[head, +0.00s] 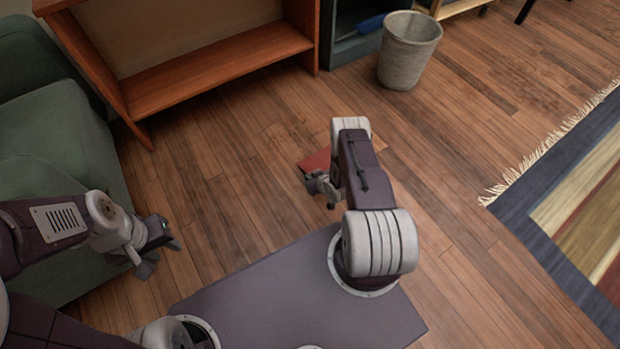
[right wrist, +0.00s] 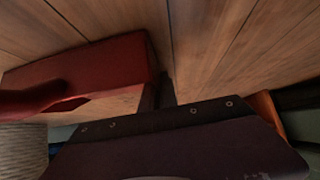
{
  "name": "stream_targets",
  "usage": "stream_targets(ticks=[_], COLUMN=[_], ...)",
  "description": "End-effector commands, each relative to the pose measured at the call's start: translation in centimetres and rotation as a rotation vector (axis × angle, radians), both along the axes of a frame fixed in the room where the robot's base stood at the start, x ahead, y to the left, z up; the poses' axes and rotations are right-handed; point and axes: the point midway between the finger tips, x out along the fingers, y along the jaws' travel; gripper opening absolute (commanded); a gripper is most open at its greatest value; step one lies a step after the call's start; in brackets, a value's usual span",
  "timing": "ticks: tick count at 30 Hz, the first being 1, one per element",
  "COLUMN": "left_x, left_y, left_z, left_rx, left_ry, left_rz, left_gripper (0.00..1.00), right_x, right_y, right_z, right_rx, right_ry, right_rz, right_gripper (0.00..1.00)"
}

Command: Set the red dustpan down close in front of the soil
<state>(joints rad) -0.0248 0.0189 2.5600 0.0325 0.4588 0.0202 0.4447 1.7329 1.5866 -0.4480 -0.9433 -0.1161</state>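The red dustpan (head: 316,160) is at the middle of the head view, above or on the wood floor, partly hidden by my right arm. In the right wrist view the dustpan (right wrist: 100,68) fills the left side, its edge against the dark fingers. My right gripper (head: 326,190) appears shut on the dustpan's edge; the contact is partly hidden. My left gripper (head: 160,257) is open and empty, beside the green sofa. A faint darker patch (head: 535,93) on the floor at the right may be the soil; I cannot tell for sure.
A grey bin (head: 408,50) stands at the top, next to a red-brown wooden shelf (head: 215,66). A green sofa (head: 55,150) is at the left. A fringed rug (head: 570,215) lies at the right. The floor between bin and rug is clear.

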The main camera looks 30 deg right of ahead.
Motion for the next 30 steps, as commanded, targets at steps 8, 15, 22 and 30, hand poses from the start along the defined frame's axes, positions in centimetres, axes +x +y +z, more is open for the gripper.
stream_targets(ticks=[8, 15, 22, 30], left_x=[0.0, 0.0, 0.0, 0.0], left_y=[0.0, 0.0, 0.0, 0.0], left_z=[-0.1, 0.6, 5.1, 10.6], left_rx=[0.000, 0.000, 0.000, 0.000], left_ry=[0.000, 0.000, 0.000, 0.000], left_rz=[0.000, 0.000, 0.000, 0.000], left_gripper=[0.36, 0.36, 0.36, 0.36], right_x=[0.0, -0.1, -1.3, -3.4], right_y=[0.0, 0.0, -0.1, -0.3], right_z=[-0.1, 0.6, 2.5, 4.6], right_rx=[0.000, 0.000, 0.001, 0.001], right_ry=[0.000, 0.001, 0.001, 0.001], right_rz=[0.000, 0.000, -0.001, -0.001], right_gripper=[0.25, 0.25, 0.25, 0.25])
